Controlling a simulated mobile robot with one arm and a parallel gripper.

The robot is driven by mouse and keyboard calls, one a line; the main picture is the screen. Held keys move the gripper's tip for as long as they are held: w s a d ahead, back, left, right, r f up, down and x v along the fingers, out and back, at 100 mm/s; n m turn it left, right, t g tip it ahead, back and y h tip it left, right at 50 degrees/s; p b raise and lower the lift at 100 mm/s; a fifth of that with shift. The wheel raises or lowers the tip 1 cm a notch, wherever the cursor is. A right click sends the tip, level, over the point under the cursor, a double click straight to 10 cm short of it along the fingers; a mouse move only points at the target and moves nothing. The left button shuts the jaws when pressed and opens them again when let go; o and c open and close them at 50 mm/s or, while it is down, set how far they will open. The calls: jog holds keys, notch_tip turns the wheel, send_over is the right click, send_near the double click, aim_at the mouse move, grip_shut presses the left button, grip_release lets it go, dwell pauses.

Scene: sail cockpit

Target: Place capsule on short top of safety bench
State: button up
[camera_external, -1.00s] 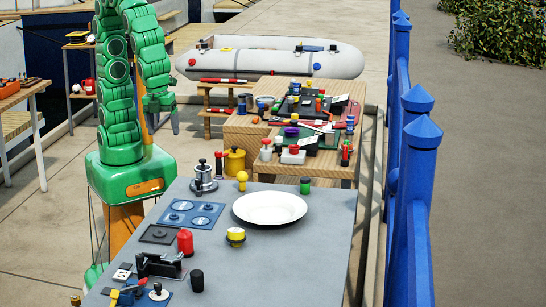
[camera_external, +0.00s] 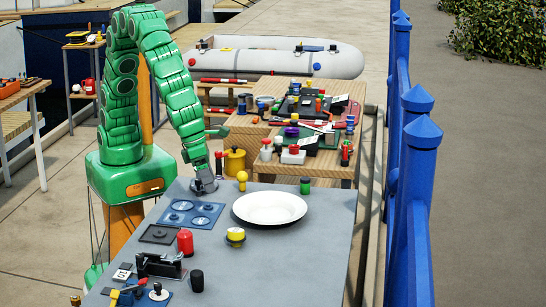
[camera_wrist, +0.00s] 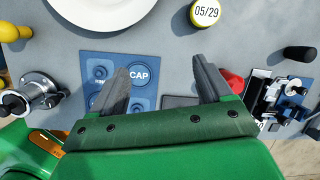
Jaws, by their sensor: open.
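No thing in view is marked as the capsule. A small round cup with a yellow top (camera_external: 235,235) stands on the grey tabletop (camera_external: 290,265); its top reads 05/29 in the wrist view (camera_wrist: 208,12). A red cylinder (camera_external: 185,241) stands to its left, partly behind a finger in the wrist view (camera_wrist: 234,80). My gripper (camera_wrist: 163,82) is open and empty above the table, over a blue panel (camera_wrist: 128,62) with round marks, one reading CAP. I cannot tell which surface is the safety bench.
A white plate (camera_external: 270,208) lies right of my gripper. A yellow-knobbed piece (camera_external: 242,180), a green-topped cylinder (camera_external: 305,185) and a black cylinder (camera_external: 197,281) stand around. A stepped wooden bench (camera_external: 330,172) behind is crowded.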

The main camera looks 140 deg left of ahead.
aim_at(235, 230)
jog(key=shift+w+a+f+m+t, duration=0.2)
jog(key=shift+w+f+m, duration=0.75)
jog(key=shift+w+f, duration=1.1)
jog(key=shift+w+a+f+m+t, duration=0.25)
jog(key=shift+w+f+m, duration=0.75)
jog(key=shift+w+f, duration=0.95)
jog(key=shift+w+a+f+m+t, duration=0.2)
jog(key=shift+w+f+m, duration=0.75)
jog(key=shift+w+f, duration=1.1)
jog(key=shift+s+f, duration=0.2)
jog(key=shift+s, duration=0.05)
jog(key=c, duration=1.1)
jog(key=shift+o, duration=0.2)
jog(key=shift+r, duration=0.6)
notch_tip(235, 230, up, 2)
jog(key=shift+s+r, duration=0.1)
jog(key=shift+r, duration=0.1)
jog(key=s+r, duration=0.9)
jog(key=s, duration=0.4)
jog(key=shift+s+d+r, duration=0.2)
jog(key=shift+s+d, duration=0.2)
jog(key=shift+d, duration=0.05)
